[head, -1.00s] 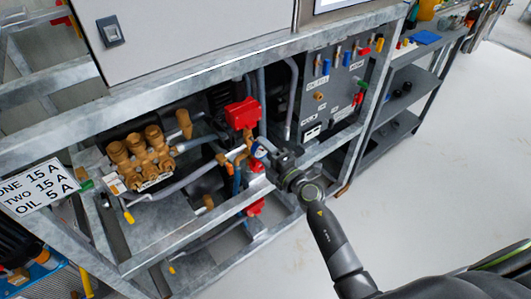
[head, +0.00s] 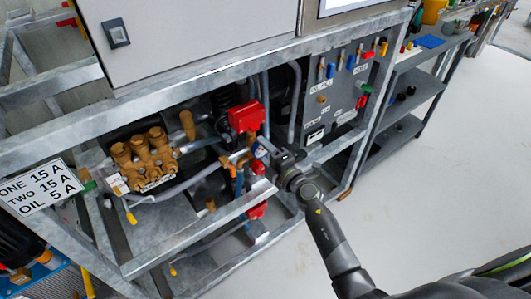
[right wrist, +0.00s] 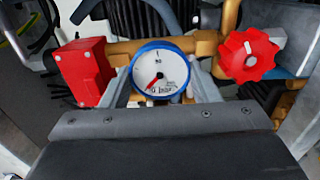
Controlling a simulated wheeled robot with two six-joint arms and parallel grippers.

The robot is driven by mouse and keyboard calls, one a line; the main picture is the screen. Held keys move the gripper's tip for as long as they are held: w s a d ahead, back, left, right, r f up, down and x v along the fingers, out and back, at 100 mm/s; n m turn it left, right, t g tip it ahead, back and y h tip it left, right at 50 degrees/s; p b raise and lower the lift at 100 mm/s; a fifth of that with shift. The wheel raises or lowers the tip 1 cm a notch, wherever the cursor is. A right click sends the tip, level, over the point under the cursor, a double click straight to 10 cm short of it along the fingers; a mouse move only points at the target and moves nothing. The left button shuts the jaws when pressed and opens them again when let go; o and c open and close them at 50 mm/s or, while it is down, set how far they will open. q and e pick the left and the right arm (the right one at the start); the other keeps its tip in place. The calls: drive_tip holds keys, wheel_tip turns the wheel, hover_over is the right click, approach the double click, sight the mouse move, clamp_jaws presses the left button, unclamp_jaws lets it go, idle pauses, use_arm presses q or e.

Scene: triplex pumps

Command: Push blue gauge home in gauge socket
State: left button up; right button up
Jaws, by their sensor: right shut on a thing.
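The blue gauge (right wrist: 161,70) has a blue rim, a white dial and a red needle, and faces the right wrist camera. It shows as a small blue and white spot in the head view (head: 259,150). My right gripper (head: 266,148) is shut on it, with one grey finger on each side of the gauge in the right wrist view. The gauge is right in front of the brass pipework (right wrist: 122,48). The gauge socket is hidden behind the gauge, so I cannot tell how deep it sits. My left gripper is not in view.
A red box (right wrist: 85,72) is left of the gauge and a red knob (right wrist: 249,54) right of it. The brass pump (head: 145,158) stands left inside the steel frame (head: 215,222). A grey panel (head: 335,92) is at the right. The floor in front is clear.

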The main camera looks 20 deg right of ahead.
drive_tip(key=shift+w, duration=0.15)
drive_tip(key=o, duration=1.4)
drive_tip(key=shift+c, duration=0.2)
drive_tip(key=v, duration=1.7)
drive_tip(key=shift+s, duration=0.2)
